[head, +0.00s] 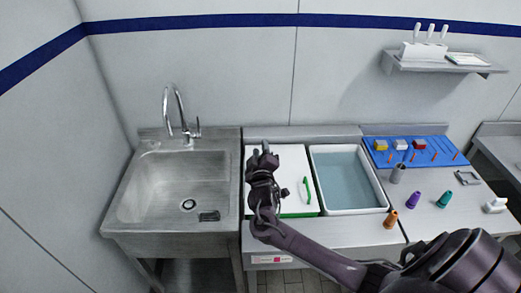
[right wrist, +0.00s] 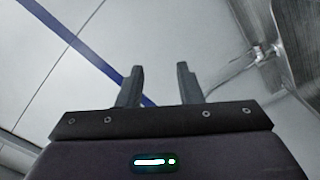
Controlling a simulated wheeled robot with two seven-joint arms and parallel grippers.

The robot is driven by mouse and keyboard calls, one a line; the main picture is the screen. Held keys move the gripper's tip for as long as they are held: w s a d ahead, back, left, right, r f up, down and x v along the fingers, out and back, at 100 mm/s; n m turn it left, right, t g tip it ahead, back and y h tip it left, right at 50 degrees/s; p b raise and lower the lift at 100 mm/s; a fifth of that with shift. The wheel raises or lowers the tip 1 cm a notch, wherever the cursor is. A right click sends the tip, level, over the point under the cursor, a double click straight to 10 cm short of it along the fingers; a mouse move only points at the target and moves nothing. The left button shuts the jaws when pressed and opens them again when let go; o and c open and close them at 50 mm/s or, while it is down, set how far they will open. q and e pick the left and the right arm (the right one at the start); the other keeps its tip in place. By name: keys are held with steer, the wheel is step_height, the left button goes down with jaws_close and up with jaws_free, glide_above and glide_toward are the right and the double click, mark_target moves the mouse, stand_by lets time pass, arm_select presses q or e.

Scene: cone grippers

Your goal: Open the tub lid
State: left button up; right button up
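A white lid (head: 292,160) with a green handle (head: 307,190) lies flat at the left part of the counter, with a green edge along its front. It sits beside an open white-rimmed tub (head: 376,209) that shows blue-grey inside. Whether a second tub lies under the lid I cannot tell. My right gripper (head: 264,150) appears over the left part of the lid and hides some of it, left of the handle and apart from it. In the right wrist view its two fingers (right wrist: 159,85) are spread with nothing between them. My left gripper is not in view.
A steel sink (head: 145,205) with a tap (head: 181,115) stands at left. Right of the tub are an orange bottle (head: 390,219), a purple bottle (head: 413,199), a teal bottle (head: 444,199), a grey cup (head: 398,173) and a blue board (head: 435,158). A wall shelf (head: 440,68) hangs above.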

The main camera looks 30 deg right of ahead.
jaws_close()
stand_by(1.0)
steer(key=c, duration=0.7)
jaws_free()
steer(key=o, duration=0.7)
